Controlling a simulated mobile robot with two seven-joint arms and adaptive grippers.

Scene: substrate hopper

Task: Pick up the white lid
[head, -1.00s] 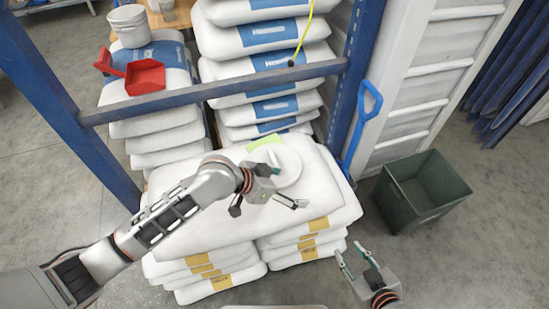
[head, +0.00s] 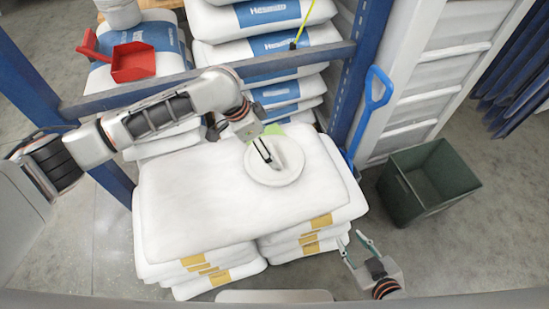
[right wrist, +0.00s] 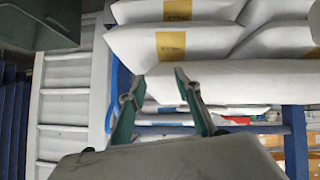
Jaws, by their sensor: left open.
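The round white lid (head: 287,174) lies flat on the top white sack (head: 200,195) of the front pile. My left gripper (head: 265,152) reaches in from the left, over the lid's upper left part. Its fingers are open and point down at the middle of the lid; I cannot tell whether they touch it. They hide part of the lid's centre. My right gripper (head: 357,244) is open and empty, low on the right beside the pile. In the right wrist view its two fingers (right wrist: 160,102) stand apart, with sacks beyond them.
A blue rack beam (head: 300,63) crosses behind the lid. A yellow-green piece (head: 273,130) lies at the lid's back edge. A red scoop (head: 133,62) sits on the back left sacks. A blue-handled shovel (head: 373,100) and a dark green bin (head: 430,180) stand on the right.

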